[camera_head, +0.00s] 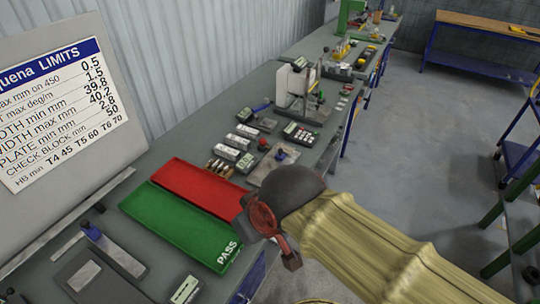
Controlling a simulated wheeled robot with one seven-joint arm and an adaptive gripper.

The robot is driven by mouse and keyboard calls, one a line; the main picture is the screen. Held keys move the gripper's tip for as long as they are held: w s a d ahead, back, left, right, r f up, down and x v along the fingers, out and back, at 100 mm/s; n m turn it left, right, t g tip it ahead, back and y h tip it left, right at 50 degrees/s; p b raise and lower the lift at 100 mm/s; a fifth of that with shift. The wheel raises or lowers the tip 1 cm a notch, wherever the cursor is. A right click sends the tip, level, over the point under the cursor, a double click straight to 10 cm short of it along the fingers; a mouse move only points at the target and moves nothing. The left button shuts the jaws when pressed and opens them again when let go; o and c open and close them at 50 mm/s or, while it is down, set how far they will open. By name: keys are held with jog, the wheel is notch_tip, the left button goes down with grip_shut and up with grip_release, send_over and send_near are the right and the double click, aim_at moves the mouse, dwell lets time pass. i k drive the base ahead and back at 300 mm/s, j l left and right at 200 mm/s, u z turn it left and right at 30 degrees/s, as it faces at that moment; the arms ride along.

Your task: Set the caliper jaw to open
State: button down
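A steel bar with a blue slider and a dark knob (113,253) lies at the lower left of the bench. It looks like the caliper, but how far its jaw stands open is too small to tell. My gripper (285,252) is at the end of my tan-sleeved arm, right of the green tray and well apart from the bar. Its red and dark parts show from the side. I cannot see whether the fingers are open or shut, and I see nothing held.
A red tray (197,187) and a green PASS tray (180,226) lie side by side on the bench (120,210). Behind them are small blocks, a gauge stand (298,88) and a keypad box (299,132). A limits board (60,100) stands at left. Open floor (440,130) is at right.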

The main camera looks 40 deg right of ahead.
aim_at(281, 153)
jog(key=i+l, duration=0.1)
jog(key=l, duration=0.25)
jog(key=i+l, duration=0.15)
jog(key=l, duration=0.2)
jog(key=i+l, duration=0.1)
jog(key=l, duration=0.3)
jog(key=i+l+u, duration=0.1)
jog(key=l, duration=0.25)
